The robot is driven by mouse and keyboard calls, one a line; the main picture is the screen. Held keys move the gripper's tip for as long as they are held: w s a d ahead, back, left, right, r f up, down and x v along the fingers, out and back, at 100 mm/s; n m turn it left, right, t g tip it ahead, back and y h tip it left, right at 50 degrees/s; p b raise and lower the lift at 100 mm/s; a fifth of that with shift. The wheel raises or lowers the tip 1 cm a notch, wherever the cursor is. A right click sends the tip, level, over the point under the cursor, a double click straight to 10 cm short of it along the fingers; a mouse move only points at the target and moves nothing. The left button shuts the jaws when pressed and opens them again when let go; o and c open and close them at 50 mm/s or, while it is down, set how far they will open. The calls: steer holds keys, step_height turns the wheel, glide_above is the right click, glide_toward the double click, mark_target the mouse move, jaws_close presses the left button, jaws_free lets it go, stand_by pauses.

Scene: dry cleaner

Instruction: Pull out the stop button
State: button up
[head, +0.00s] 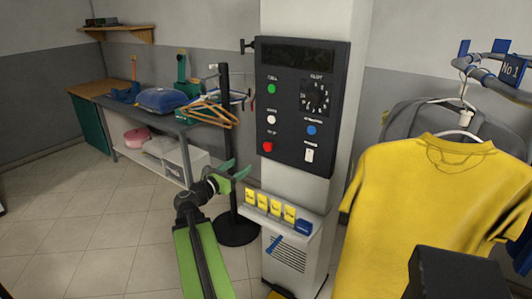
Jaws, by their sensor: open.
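The red stop button (267,147) is at the lower left of the dark control panel (302,100), below a white button (271,119) and a green button (271,89). The panel is mounted on a white column. My gripper (238,172), with green fingers, is open and empty. In the picture it is below and left of the red button, apart from it. How far the button stands out from the panel is too small to tell.
A ledge with yellow cards (270,207) juts out below the panel. A dark stand (232,226) with orange hangers (210,112) is close behind my gripper. A yellow shirt (430,215) hangs at the right. The tiled floor at left is clear.

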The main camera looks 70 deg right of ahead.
mark_target(266, 148)
steer(key=x, duration=1.7)
steer(key=shift+d, duration=0.2)
steer(key=shift+c, duration=0.5)
jaws_close()
steer(key=shift+a, duration=0.1)
